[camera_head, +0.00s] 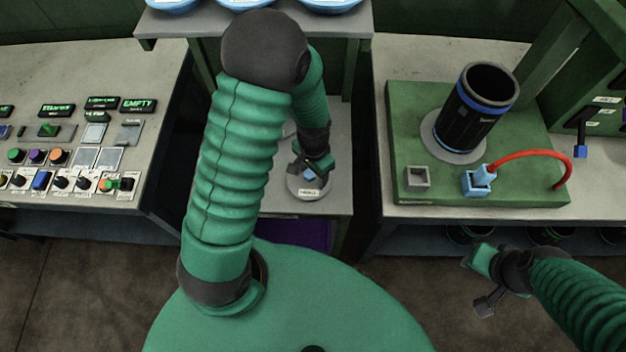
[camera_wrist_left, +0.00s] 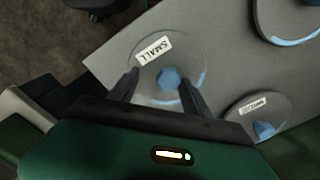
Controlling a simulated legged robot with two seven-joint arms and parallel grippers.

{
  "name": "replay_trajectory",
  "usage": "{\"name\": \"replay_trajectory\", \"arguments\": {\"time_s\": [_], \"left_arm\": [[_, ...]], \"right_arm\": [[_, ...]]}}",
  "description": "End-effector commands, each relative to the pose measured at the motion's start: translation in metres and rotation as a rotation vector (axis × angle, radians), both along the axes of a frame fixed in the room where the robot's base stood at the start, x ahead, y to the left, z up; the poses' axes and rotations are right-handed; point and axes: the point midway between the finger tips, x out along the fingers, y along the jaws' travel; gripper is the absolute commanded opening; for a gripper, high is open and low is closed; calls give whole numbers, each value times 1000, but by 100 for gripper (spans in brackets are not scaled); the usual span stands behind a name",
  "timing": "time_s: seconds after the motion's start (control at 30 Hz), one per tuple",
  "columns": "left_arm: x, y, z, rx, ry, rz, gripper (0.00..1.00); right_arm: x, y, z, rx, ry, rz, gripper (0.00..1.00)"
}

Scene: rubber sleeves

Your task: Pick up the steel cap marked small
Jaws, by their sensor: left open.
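The steel cap marked small (camera_wrist_left: 190,52) is a flat grey disc with a white "SMALL" label and a blue knob (camera_wrist_left: 168,80). It lies on the grey shelf. In the left wrist view my left gripper (camera_wrist_left: 159,78) is open, with its fingers over the disc on either side of the knob; contact cannot be told. In the head view the left gripper (camera_head: 317,166) points down over a cap (camera_head: 296,187), which it partly hides. My right gripper (camera_head: 487,281) is open and empty at the lower right, away from the caps.
Another labelled cap (camera_wrist_left: 280,108) with a blue knob lies close by, and a third cap (camera_wrist_left: 272,22) is at the upper right of the wrist view. A button panel (camera_head: 80,160) stands left. A green board (camera_head: 535,180) with a black cylinder (camera_head: 475,110) and red hose stands right.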

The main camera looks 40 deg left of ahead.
Motion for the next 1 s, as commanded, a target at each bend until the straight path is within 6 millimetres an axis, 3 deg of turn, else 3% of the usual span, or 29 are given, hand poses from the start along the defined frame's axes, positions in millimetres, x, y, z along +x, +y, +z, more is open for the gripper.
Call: {"name": "replay_trajectory", "arguments": {"time_s": [0.2,0.6,1.0], "left_arm": [[0,4,-2,-3,0,3,54],[0,-1,0,2,0,2,2],[0,2,-1,-1,-1,2,0]], "right_arm": [[0,0,0,0,0,1,31],[0,0,0,0,0,1,31],[0,0,0,0,0,1,31]]}}
